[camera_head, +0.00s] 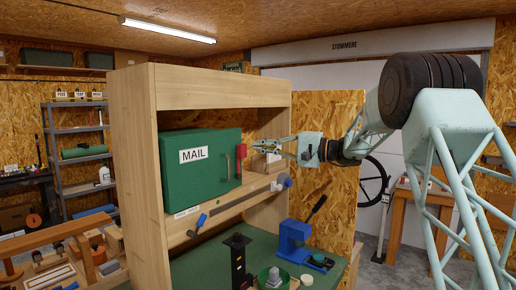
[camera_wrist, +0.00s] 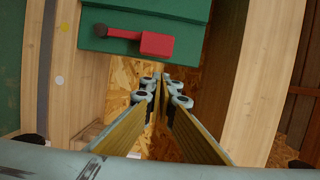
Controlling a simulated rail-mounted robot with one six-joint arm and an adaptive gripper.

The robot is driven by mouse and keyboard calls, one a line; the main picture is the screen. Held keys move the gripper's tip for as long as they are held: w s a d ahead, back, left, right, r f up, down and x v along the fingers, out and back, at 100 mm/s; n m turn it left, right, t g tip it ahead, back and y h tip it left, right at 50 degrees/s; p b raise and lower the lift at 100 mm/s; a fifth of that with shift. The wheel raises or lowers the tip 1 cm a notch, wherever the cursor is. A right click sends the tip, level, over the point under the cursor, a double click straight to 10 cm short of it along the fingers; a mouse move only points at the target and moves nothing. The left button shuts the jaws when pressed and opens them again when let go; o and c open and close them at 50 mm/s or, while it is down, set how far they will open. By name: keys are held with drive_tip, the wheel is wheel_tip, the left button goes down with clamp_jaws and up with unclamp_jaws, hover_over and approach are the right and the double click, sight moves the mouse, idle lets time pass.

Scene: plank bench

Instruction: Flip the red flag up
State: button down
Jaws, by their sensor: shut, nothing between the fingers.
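The green mailbox (camera_head: 200,172) stands on the shelf of a wooden frame, with a white MAIL label on its front. The red flag (camera_head: 241,152) is on its right side. Its plate is at the top and its stem runs down below it, so it looks upright. In the wrist view the red flag (camera_wrist: 157,44) shows its plate and an arm leading to a dark pivot at the left. My gripper (camera_head: 270,144) is right of the flag, apart from it, with fingers pointing left. In the wrist view my gripper (camera_wrist: 160,88) is shut and empty, just below the flag's plate.
The frame's wooden posts (camera_head: 140,150) flank the mailbox. A blue-handled lever (camera_head: 198,222) juts from the shelf front. A blue press (camera_head: 294,240) and a black stand (camera_head: 238,260) are on the green bench below. Open space lies right of the flag.

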drive_tip(key=w+v, duration=0.1)
drive_tip(key=v, duration=0.9)
drive_tip(key=shift+d, duration=0.3)
drive_tip(key=shift+s, duration=0.15)
drive_tip(key=s+f+n+g+h+b, duration=0.15)
drive_tip(key=s+h, duration=0.25)
drive_tip(key=s, duration=1.4)
drive_tip(key=s+f+g+h+p, duration=0.15)
drive_tip(key=s+h, duration=0.25)
drive_tip(key=s, duration=1.3)
drive_tip(key=s+d+f+h, duration=0.3)
drive_tip(key=s+d, duration=0.3)
drive_tip(key=s, duration=0.6)
drive_tip(key=s+d+f+n+t+h+b, duration=0.1)
drive_tip(key=s+d+f+h, duration=0.2)
drive_tip(key=s, duration=0.9)
drive_tip(key=s+d+f+n+h+b, duration=0.1)
drive_tip(key=s+d+f+h, duration=0.2)
drive_tip(key=s+d+f, duration=0.5)
drive_tip(key=s+d, duration=0.3)
drive_tip(key=s, duration=0.1)
drive_tip(key=shift+s+f, duration=0.15)
drive_tip(key=shift+f, duration=0.1)
